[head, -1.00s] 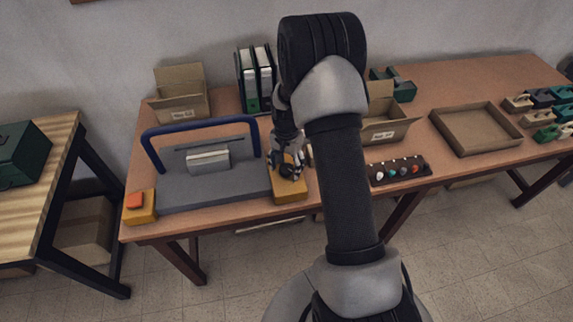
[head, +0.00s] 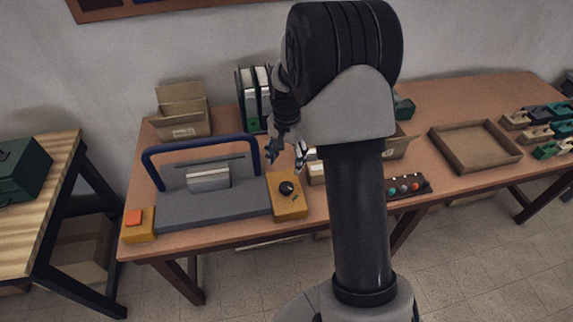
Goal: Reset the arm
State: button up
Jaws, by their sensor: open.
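My gripper (head: 287,158) is in the middle of the head view, pointing down. Its jaws are open and nothing shows between them. It is raised above the back of a yellow box with a black knob (head: 287,188), apart from it. My arm stands tall in front of the table and hides part of it. The yellow box sits at the right end of a grey machine (head: 215,211) with a blue hoop handle (head: 148,154). A yellow box with a red-orange button (head: 134,217) is at the machine's left end.
Open cardboard boxes (head: 183,120) and green binders (head: 247,103) stand at the back. A strip of coloured knobs (head: 415,186), an empty tray (head: 474,162) and several green and tan blocks (head: 545,150) lie to the right. A wooden table (head: 35,220) stands left, across a gap.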

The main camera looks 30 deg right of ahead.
jog(key=shift+r, duration=0.1)
dwell(0.4)
jog(key=s+a+r+n+t, duration=0.1)
jog(key=s+a+r+n, duration=0.1)
jog(key=s+a+r, duration=0.45)
jog(key=s+a+r+n+t, duration=0.1)
jog(key=s+a+r+n, duration=0.15)
jog(key=r, duration=0.65)
jog(key=s+a+r+n+t, duration=0.1)
jog(key=s+a+r+n, duration=0.1)
jog(key=s, duration=0.6)
jog(key=s+a+r+n+t, duration=0.1)
jog(key=s+a+n, duration=0.2)
jog(key=s, duration=0.6)
jog(key=shift+s+a+r+n+t, duration=0.2)
jog(key=shift+s+r+n+t, duration=0.15)
jog(key=shift+n, duration=0.4)
